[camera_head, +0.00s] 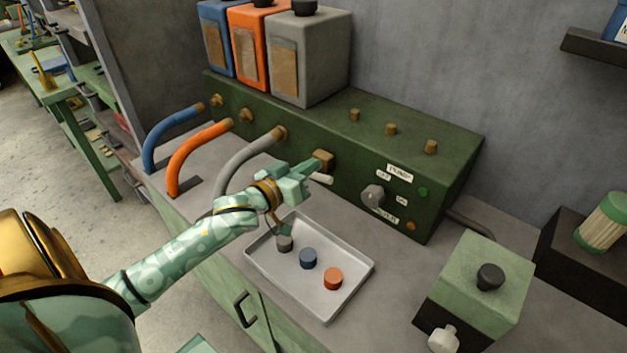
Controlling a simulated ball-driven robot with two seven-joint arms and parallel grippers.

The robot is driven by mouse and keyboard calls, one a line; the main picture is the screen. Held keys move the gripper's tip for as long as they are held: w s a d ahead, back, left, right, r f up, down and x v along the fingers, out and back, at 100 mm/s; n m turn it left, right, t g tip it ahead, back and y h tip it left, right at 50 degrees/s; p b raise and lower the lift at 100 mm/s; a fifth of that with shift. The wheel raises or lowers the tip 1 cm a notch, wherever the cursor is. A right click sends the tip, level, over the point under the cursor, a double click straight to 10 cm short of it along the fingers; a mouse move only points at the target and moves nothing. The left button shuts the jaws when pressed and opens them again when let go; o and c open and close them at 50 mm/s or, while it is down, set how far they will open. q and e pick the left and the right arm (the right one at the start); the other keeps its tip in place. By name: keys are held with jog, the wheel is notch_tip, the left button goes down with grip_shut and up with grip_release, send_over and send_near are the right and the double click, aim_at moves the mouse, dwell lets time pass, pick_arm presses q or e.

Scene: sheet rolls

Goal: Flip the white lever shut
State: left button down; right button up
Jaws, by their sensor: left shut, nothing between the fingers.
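The white lever (322,178) is on the front face of the green machine box (345,180), just below a brass fitting (322,157). It sticks out to the right, roughly level. My left gripper (308,171) is shut and empty, with its fingertips close to the left of the lever and the brass fitting. I cannot tell whether the fingertips touch the lever. The lever's left end is hidden behind my gripper. My right gripper is not in view.
A metal tray (347,301) with grey, blue and orange caps lies below my left arm. Blue, orange and grey hoses (238,160) curve from the machine at the left. A grey knob (372,194) is right of the lever. A green block (482,275) stands at the right.

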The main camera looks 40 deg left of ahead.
pick_arm(q)
jog(key=shift+w+d+f+b, duration=0.1)
jog(key=shift+d+f+b, duration=0.15)
jog(key=shift+f, duration=0.4)
jog(key=shift+w+d+f+b, duration=0.1)
jog(key=shift+d+f+b, duration=0.1)
jog(key=shift+f, duration=0.45)
